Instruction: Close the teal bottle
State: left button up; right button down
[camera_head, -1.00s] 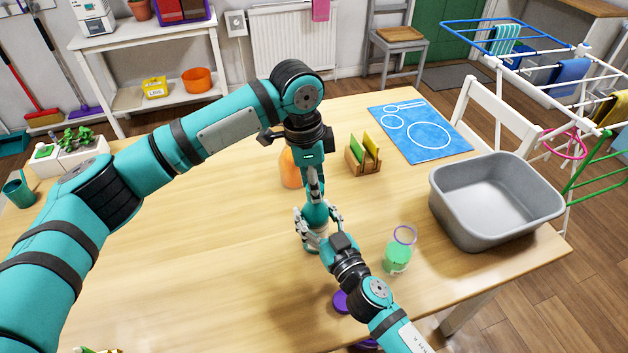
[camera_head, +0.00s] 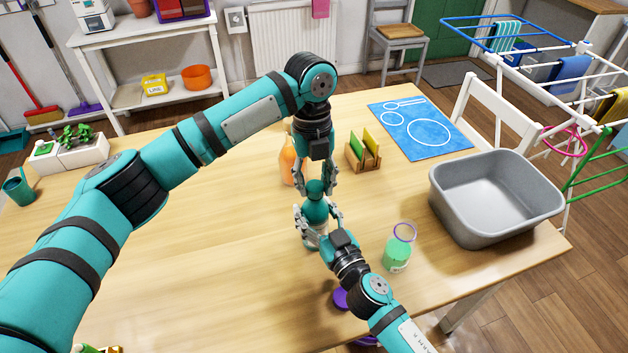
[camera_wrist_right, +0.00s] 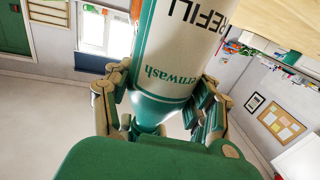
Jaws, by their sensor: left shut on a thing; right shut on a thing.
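The teal bottle (camera_head: 315,212) stands upright on the wooden table, near the middle of the head view. My right gripper (camera_head: 319,219) is shut on its body, with fingers on both sides. In the right wrist view the bottle (camera_wrist_right: 185,50) appears upside down with a white label, between the right gripper's fingers (camera_wrist_right: 158,105). My left gripper (camera_head: 315,186) points down from above, shut on the rounded teal top, which looks like the cap (camera_head: 315,187). The exact seam between cap and neck is too small to tell.
An orange bottle (camera_head: 288,162) stands close behind to the left. A wooden holder (camera_head: 363,153), a blue mat (camera_head: 425,132), a grey basin (camera_head: 495,200) and a green-filled cup (camera_head: 398,250) are to the right. A purple lid (camera_head: 341,299) lies near my right arm. The table's left half is mostly clear.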

pick_arm(q)
jog(key=m+y, duration=0.1)
jog(key=m, duration=0.6)
jog(key=shift+d+m, duration=0.1)
jog(key=shift+m, duration=0.3)
jog(key=m, duration=0.5)
jog(key=shift+t, duration=0.3)
jog(key=shift+y, duration=0.3)
jog(key=o, duration=0.7)
jog(key=shift+r, duration=2.25)
